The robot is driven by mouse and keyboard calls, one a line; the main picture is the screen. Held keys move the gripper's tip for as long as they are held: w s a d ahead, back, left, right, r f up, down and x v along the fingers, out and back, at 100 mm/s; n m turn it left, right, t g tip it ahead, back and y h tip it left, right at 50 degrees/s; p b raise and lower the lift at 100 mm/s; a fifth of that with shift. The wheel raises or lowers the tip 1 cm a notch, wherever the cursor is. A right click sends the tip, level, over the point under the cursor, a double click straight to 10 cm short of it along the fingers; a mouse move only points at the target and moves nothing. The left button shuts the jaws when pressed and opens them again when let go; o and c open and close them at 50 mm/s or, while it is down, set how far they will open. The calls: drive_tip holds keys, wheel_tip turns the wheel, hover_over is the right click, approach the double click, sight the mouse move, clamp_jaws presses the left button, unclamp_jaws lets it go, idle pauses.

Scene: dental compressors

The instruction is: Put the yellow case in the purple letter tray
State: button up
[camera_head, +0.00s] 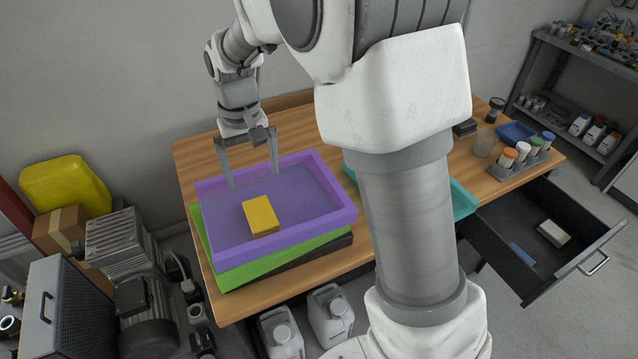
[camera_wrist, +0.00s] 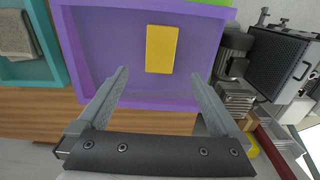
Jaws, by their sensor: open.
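The yellow case (camera_head: 260,216) lies flat inside the purple letter tray (camera_head: 313,232), on its floor towards the near side. It also shows in the wrist view (camera_wrist: 161,49), with the purple tray's rim (camera_wrist: 150,102) around it. My gripper (camera_head: 252,180) is open and empty, with its fingers spread over the far part of the purple tray. In the wrist view my gripper (camera_wrist: 160,80) has nothing between its fingers, and the case is apart from them.
A teal tray (camera_head: 463,199) is to the right, partly behind my arm. An open drawer (camera_head: 510,235) juts out at the right. Compressors (camera_head: 120,250) stand at the left.

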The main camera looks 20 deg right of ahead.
drive_tip(key=s+d+r+t, duration=0.3)
drive_tip(key=s+d+r, duration=0.5)
drive_tip(key=s+r, duration=0.25)
drive_tip(key=s+d+r+m+t, duration=0.1)
drive_tip(key=s+d, duration=0.4)
drive_tip(key=s, duration=0.6)
drive_tip(key=shift+s+r+m+t, duration=0.25)
drive_tip(key=shift+m+t, duration=0.15)
drive_tip(key=shift+t, duration=0.4)
drive_tip(key=shift+c, duration=0.2)
